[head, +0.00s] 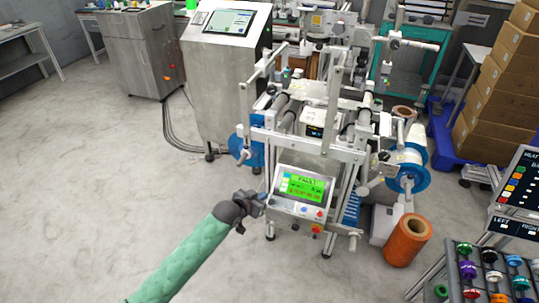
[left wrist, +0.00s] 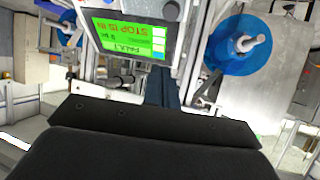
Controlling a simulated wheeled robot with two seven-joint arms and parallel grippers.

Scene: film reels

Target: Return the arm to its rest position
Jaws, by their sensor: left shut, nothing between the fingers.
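My left arm, in a green sleeve, reaches in from the bottom of the head view. Its dark gripper (head: 256,203) is shut and empty, just left of the machine's control panel (head: 304,190). I cannot tell whether it touches the panel. The panel has a green screen reading FAULT, with small buttons below it and a red button (head: 316,229) under its edge. In the left wrist view the panel screen (left wrist: 125,30) appears upside down, and the dark gripper body (left wrist: 150,135) fills the lower part. The fingertips do not show clearly there. My right gripper is out of view.
The film machine (head: 335,120) carries blue-flanged reels (head: 408,178) on its right side. An orange roll (head: 407,240) stands on the floor at right, near a rack of coloured spools (head: 490,268). Stacked cartons (head: 505,90) stand behind. The floor at left is clear.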

